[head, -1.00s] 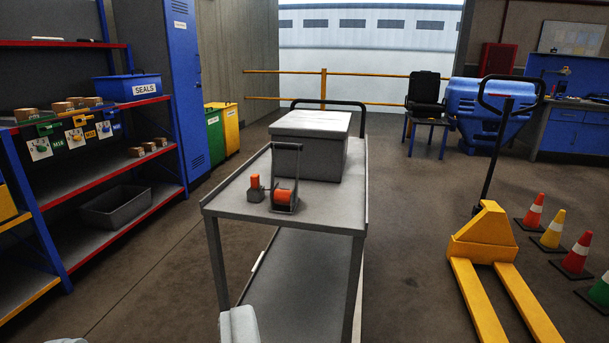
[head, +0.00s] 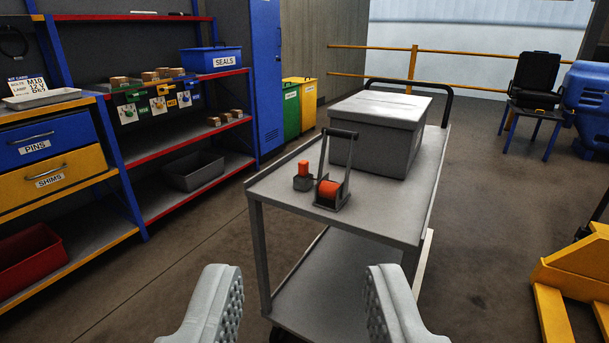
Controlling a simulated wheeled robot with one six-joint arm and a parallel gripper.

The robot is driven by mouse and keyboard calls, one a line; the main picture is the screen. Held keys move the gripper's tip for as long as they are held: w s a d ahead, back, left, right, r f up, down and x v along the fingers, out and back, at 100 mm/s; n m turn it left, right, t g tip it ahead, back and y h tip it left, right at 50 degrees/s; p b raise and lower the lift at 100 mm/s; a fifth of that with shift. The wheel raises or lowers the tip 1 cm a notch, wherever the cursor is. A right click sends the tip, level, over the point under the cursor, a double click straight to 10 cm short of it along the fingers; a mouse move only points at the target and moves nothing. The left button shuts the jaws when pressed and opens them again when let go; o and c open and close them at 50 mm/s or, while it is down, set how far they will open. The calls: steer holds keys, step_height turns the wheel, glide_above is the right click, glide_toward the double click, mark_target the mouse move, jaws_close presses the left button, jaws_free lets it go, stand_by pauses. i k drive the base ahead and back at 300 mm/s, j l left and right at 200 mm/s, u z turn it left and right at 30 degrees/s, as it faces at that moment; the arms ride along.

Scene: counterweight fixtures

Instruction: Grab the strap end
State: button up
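The strap device stands on the front part of the grey cart's top (head: 279,190). It has an orange strap roll (head: 328,189) in a dark frame with an upright handle (head: 343,133). Just left of it, the orange strap end (head: 303,168) sticks up from a small grey block (head: 303,183). Whether a strap links the roll and this orange piece is too small to tell. My gripper (head: 304,300) is open and empty, its two pale ridged fingers wide apart, in front of and below the cart's near edge.
A grey lidded box (head: 380,130) stands on the cart behind the strap device. Shelves with a SEALS bin (head: 212,60) and drawers (head: 45,145) line the left. A yellow pallet jack (head: 575,265) is at the right. The floor left of the cart is clear.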

mark_target(303, 166)
steer(key=i+l, duration=0.15)
steer(key=i, duration=0.25)
steer(key=i+l+u, duration=0.15)
steer(key=i, duration=0.25)
steer(key=i+l, duration=0.1)
steer(key=i, duration=0.3)
